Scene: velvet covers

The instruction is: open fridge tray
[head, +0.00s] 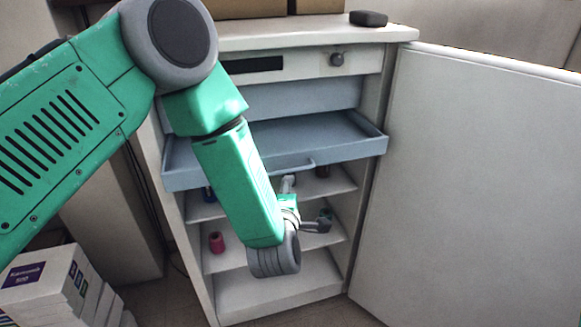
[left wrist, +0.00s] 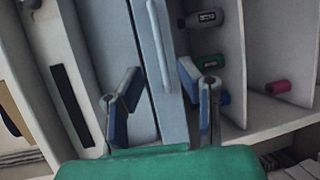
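The fridge tray (head: 330,140) is a blue-grey shallow drawer that sticks out of the open fridge above the shelves. Its handle (head: 292,168) is a bar on the front panel. My left gripper (head: 304,205) is just below and in front of the handle, partly hidden by my own arm. In the left wrist view the left gripper (left wrist: 160,97) is open, its two fingers apart on either side of the tray's front panel (left wrist: 175,110). The handle (left wrist: 158,45) lies beyond the fingertips, between them, and looks untouched. My right gripper is not in view.
The fridge door (head: 465,190) stands wide open at the right. Shelves below hold a pink can (head: 216,242) and dark bottles, also in the left wrist view (left wrist: 205,18). White boxes (head: 45,285) are stacked at lower left. A black object (head: 368,18) lies on top.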

